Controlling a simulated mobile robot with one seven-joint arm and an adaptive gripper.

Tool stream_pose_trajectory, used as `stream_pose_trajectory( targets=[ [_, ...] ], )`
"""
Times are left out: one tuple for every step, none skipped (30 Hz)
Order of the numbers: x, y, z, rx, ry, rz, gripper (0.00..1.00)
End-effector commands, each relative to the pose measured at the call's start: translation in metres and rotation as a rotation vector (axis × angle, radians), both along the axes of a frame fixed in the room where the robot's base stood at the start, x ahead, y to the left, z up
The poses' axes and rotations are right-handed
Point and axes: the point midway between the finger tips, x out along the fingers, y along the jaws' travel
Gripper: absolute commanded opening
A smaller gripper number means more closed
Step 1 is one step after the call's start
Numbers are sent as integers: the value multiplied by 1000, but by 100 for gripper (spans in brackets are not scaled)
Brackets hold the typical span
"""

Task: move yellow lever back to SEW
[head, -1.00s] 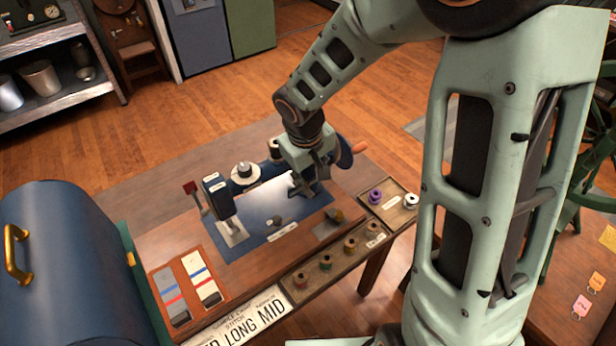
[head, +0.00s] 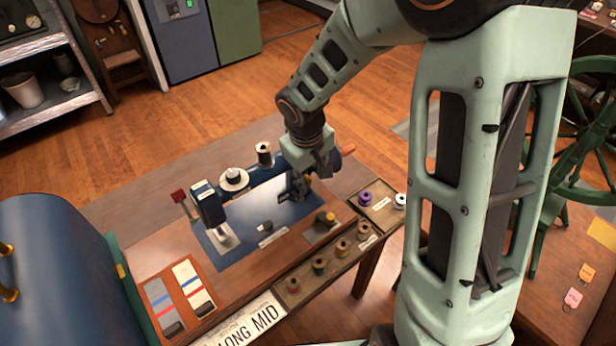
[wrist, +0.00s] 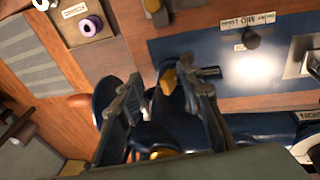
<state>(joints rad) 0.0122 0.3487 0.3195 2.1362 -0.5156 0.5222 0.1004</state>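The blue sewing machine (head: 208,205) stands on a wooden table. A small yellow lever-like piece (wrist: 168,82) shows between my fingers in the wrist view, near the blue handwheel end. My gripper (head: 300,188) is low over the right end of the machine. In the wrist view my gripper (wrist: 165,88) has its two fingers spread apart, with a gap visible on both sides of the yellow piece. A second yellow-orange patch (wrist: 165,153) lies lower, between the finger bases. I cannot read a SEW mark; the lever is mostly hidden by my gripper in the head view.
A tray of several thread spools (head: 319,265) runs along the table's front edge, with a purple spool (head: 365,198) at its right. An orange crank handle (head: 347,150) sticks out beside my gripper. A blue domed case (head: 60,270) stands at the left.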

Motion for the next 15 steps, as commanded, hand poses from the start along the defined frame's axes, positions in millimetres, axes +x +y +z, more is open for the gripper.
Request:
stream_pose_trajectory(
  targets=[
    [0,0,0,0,0,0,33],
    [0,0,0,0,0,0,33],
    [0,0,0,1,-1,0,33],
    [0,0,0,0,0,1,33],
    [0,0,0,0,-1,1,33],
    [0,0,0,0,-1,1,33],
    [0,0,0,0,-1,1,33],
    [0,0,0,0,-1,1,33],
    [0,0,0,0,-1,1,33],
    [0,1,0,0,-1,1,33],
    [0,1,1,0,-1,1,33],
    [-1,2,1,0,-1,1,33],
    [-1,3,1,0,-1,1,33],
    [-2,4,2,0,-1,2,33],
    [-2,5,3,0,-2,2,33]
  ],
)
